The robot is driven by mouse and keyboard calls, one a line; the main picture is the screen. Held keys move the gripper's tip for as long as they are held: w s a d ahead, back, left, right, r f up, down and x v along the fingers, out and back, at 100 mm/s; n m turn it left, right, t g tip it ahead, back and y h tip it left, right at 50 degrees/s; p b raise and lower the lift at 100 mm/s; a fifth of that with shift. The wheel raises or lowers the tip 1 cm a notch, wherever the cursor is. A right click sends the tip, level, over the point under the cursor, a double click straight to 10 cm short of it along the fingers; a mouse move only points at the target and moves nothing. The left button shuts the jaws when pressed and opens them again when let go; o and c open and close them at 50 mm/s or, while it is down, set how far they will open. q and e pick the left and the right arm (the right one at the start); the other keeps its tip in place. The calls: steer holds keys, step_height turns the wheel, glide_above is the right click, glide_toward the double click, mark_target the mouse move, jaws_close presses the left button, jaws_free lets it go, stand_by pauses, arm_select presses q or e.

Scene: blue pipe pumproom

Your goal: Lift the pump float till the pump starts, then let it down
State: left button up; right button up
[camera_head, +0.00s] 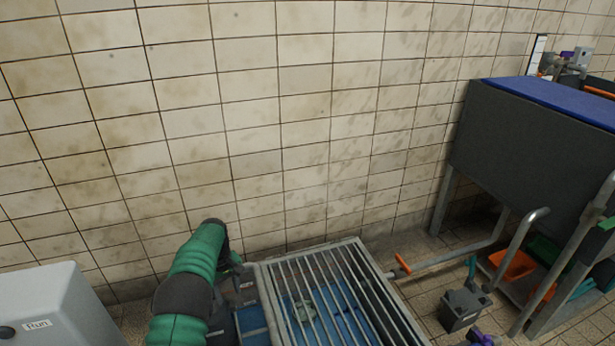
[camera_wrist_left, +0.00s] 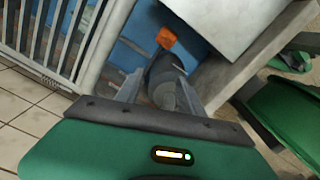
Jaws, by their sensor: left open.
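A dark grey rounded body, which looks like the pump float (camera_wrist_left: 166,82), shows in the left wrist view between and beyond the fingers of my left gripper (camera_wrist_left: 160,92). An orange piece (camera_wrist_left: 166,38) shows just above it, against blue. My left gripper is open; whether the fingers touch the grey body cannot be told. In the head view my green left arm reaches down at the left edge of the sump grate (camera_head: 268,295), and its gripper is mostly hidden there. A pale box labelled "Run" (camera_head: 55,305) stands at the lower left. My right gripper is not in view.
Grate bars cover blue depths, with a tiled wall (camera_head: 300,130) behind. An orange-handled pipe (camera_head: 430,263) runs right of the grate. A grey container (camera_head: 462,307) sits on the floor. A dark tank with a blue top (camera_head: 530,140) stands on legs at the right.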

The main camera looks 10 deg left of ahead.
arm_select(q)
steer(key=s+d+r+m+t, duration=0.1)
steer(key=s+d+r+m, duration=0.4)
steer(key=s, duration=0.4)
steer(key=s+d+r+m+t, duration=0.1)
steer(key=s+d+r+m, duration=0.1)
steer(key=s+d, duration=0.6)
steer(key=s+d+r+m+t, duration=0.1)
steer(key=s+d+r+m, duration=0.35)
steer(key=s, duration=0.55)
step_height(320, 180, up, 37)
steer(key=p, duration=3.9)
steer(key=m+g+b, duration=0.3)
steer(key=m+b, duration=0.3)
steer(key=b, duration=3.9)
glide_above(240, 341)
steer(key=s+d, duration=0.3)
steer(key=s, duration=0.2)
step_height(240, 341, down, 61)
step_height(240, 341, down, 16)
steer(key=b, duration=0.9)
steer(key=shift+f+b, duration=0.2)
steer(key=shift+b, duration=0.2)
